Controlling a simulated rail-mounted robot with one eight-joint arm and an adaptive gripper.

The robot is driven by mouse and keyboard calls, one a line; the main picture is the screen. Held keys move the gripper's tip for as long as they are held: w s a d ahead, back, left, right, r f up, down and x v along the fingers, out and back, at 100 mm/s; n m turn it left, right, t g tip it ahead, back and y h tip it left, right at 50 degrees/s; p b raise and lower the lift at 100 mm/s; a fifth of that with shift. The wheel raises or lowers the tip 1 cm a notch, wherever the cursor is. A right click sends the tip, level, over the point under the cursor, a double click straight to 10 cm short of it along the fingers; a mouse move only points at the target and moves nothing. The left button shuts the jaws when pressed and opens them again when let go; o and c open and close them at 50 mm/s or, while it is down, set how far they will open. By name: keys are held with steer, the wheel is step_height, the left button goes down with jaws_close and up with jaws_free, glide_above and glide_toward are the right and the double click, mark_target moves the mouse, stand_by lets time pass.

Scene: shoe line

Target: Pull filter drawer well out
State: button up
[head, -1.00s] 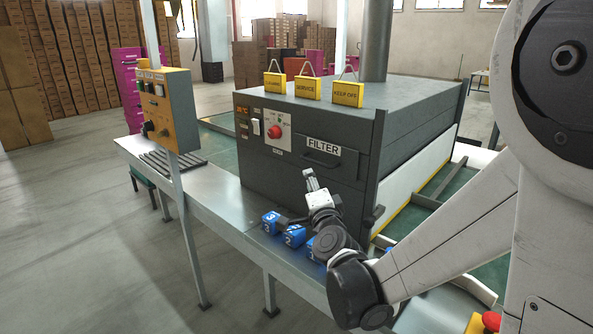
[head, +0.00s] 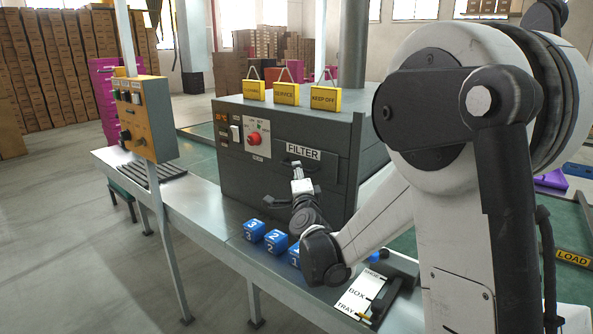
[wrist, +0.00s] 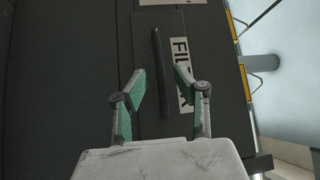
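The filter drawer (head: 330,178) is a dark grey front in the grey machine, with a white FILTER label (head: 303,151). It looks pushed in. Its dark bar handle (wrist: 157,55) shows in the wrist view beside the label, which appears sideways there. My gripper (head: 297,170) is just in front of the drawer in the head view. In the wrist view its two green-padded fingers (wrist: 159,82) are spread, one on each side of the handle. I see gaps between pads and handle; the depth left to the handle is hard to tell.
A red knob (head: 254,138) is left of the drawer. Yellow signs (head: 286,94) stand on the machine top. Blue numbered cubes (head: 276,241) and a labelled white board (head: 360,294) lie on the steel bench (head: 200,208). A yellow control box (head: 148,120) stands on a post at left.

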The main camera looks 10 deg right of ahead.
steer(key=shift+w+d+r, duration=0.1)
steer(key=shift+w+r, duration=0.05)
steer(key=shift+w, duration=0.7)
steer(key=shift+w+d+r, duration=0.1)
steer(key=shift+w, duration=0.7)
jaws_close()
